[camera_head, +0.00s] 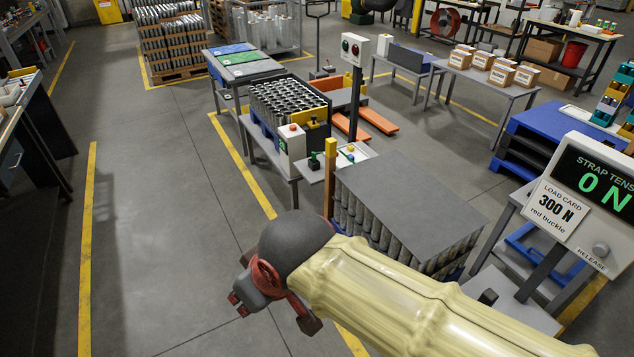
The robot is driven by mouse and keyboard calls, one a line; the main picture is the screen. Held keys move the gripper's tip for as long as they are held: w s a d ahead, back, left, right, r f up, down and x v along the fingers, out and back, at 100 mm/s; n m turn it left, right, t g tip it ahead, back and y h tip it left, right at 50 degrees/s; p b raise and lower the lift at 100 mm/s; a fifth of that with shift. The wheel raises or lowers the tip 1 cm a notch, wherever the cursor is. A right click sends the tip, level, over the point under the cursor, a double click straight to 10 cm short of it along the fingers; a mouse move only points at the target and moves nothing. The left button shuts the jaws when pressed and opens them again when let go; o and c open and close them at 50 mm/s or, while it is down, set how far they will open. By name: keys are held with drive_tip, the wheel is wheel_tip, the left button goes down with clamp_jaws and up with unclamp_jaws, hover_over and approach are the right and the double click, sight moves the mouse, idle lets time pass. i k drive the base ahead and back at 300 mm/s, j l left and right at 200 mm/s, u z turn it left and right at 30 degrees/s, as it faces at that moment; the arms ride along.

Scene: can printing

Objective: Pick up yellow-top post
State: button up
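A slim upright post (330,165) with a bright yellow upper part and a tan-brown lower part stands at the near left corner of a dark-topped block of cans. Its foot is hidden behind my gripper's dark rounded housing and the cans. My gripper (272,313) is in the lower middle of the view, at the end of my cream-coloured arm. It is in front of the post and to its left, apart from it. Its reddish fingers are spread, and I see nothing between them.
The block of cans (408,210) with its flat grey top stands right of the post. A grey table (270,152) with a white box and small parts is behind it. A strap-tension display (598,190) stands at right. The floor at left is clear.

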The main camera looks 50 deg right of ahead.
sight(331, 144)
drive_tip(key=i+z, duration=0.8)
drive_tip(key=i, duration=0.25)
drive_tip(key=i+j+z, duration=0.8)
drive_tip(key=i, duration=0.15)
drive_tip(key=i+j+z, duration=0.3)
drive_tip(key=j, duration=0.15)
drive_tip(key=i+j+z, duration=0.15)
drive_tip(key=j+z, duration=0.15)
drive_tip(key=j, duration=0.15)
drive_tip(key=i+j+z, duration=0.15)
drive_tip(key=j+z, duration=0.2)
drive_tip(key=j, duration=0.15)
drive_tip(key=i+j+z, duration=0.1)
drive_tip(key=j+z, duration=0.2)
drive_tip(key=j, duration=0.25)
drive_tip(key=j+z, duration=0.3)
drive_tip(key=j, duration=0.3)
